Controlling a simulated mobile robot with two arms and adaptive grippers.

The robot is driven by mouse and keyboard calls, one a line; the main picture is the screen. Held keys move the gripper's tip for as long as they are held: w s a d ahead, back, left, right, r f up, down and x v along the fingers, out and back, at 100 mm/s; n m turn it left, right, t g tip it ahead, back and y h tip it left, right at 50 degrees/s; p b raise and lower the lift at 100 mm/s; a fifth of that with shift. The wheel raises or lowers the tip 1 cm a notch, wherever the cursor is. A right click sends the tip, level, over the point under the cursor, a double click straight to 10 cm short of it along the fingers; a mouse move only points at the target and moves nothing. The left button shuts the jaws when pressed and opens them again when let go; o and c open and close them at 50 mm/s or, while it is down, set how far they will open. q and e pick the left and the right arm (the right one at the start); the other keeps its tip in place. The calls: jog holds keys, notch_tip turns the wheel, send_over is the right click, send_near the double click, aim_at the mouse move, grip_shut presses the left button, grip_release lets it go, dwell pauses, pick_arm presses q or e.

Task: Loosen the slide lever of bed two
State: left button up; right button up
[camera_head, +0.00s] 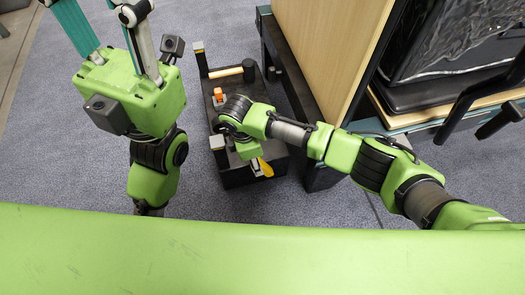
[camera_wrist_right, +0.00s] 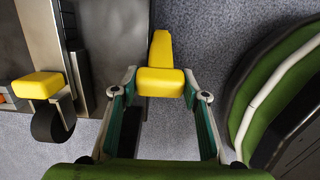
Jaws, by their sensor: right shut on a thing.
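A yellow lever (camera_wrist_right: 160,62) with a thick block-like end stands between the fingers of my right gripper (camera_wrist_right: 160,88) in the right wrist view. The gripper is shut on it near the fingertips. In the head view the yellow lever (camera_head: 265,167) shows beside my right gripper (camera_head: 257,168), at the near end of a dark box-like unit (camera_head: 237,100). My wrist hides part of that unit. I cannot tell which bed the lever belongs to. My left gripper (camera_head: 103,16) is open and empty, over the carpet, with its fingers spread.
An orange piece (camera_head: 218,95) and a tan roller (camera_head: 226,71) are on the unit. A second yellow block (camera_wrist_right: 36,85) with a black round part is at left in the right wrist view. A wooden cabinet (camera_head: 327,45) stands close right. Carpet lies open left.

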jog(key=shift+s+a+f+p, duration=0.2)
jog(key=shift+a, duration=0.35)
jog(key=shift+s+a+f+p, duration=0.15)
jog(key=shift+s+a+f, duration=0.1)
jog(key=shift+a, duration=0.25)
jog(key=shift+s+a+f+p, duration=0.15)
jog(key=shift+a+f+p, duration=0.05)
jog(key=shift+a, duration=0.35)
jog(key=o, duration=1.6)
jog(key=shift+w+d, duration=0.1)
jog(key=shift+r, duration=0.1)
notch_tip(320, 180, up, 12)
jog(key=a, duration=0.1)
jog(key=shift+s+a, duration=0.15)
jog(key=shift+s, duration=0.1)
